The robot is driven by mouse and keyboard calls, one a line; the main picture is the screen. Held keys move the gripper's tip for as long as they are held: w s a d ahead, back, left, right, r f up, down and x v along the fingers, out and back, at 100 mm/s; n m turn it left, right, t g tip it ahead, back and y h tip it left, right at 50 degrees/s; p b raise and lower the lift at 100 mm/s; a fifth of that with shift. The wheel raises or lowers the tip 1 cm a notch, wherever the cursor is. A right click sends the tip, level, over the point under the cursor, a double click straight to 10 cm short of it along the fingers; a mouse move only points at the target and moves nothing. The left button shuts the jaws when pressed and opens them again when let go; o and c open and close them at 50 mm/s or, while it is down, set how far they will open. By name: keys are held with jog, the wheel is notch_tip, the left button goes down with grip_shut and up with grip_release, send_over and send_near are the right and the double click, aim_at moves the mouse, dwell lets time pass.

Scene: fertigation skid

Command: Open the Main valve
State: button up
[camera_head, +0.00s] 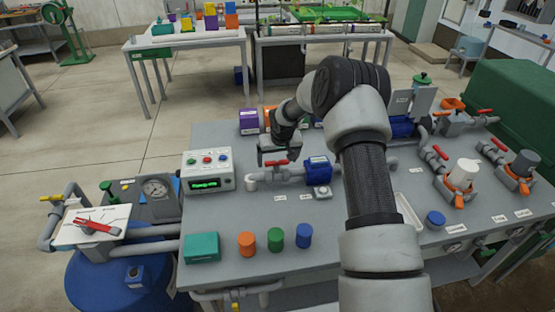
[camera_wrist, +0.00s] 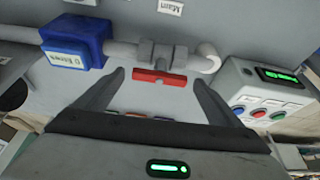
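The Main valve is a grey valve on a short pipe with a red bar handle (camera_wrist: 158,77); a "Main" label (camera_wrist: 171,6) is on the bench near it. In the wrist view the handle lies roughly parallel to the pipe. In the head view the handle (camera_head: 276,163) shows just below my gripper (camera_head: 277,153). My gripper also shows in the wrist view (camera_wrist: 159,80), its two fingers spread apart, one on each side of the handle's ends. I see gaps between fingers and handle; the height between them is hard to tell.
A blue labelled unit (camera_wrist: 75,42) sits on the same pipe on one side. A control box (camera_head: 208,170) with buttons and a green display stands on the other side. Other red-handled valves (camera_head: 440,152) are at the bench's right. Coloured caps (camera_head: 275,240) stand along the front.

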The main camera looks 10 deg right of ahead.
jog(key=b+v, duration=0.1)
jog(key=v, duration=1.6)
jog(key=shift+r, duration=0.25)
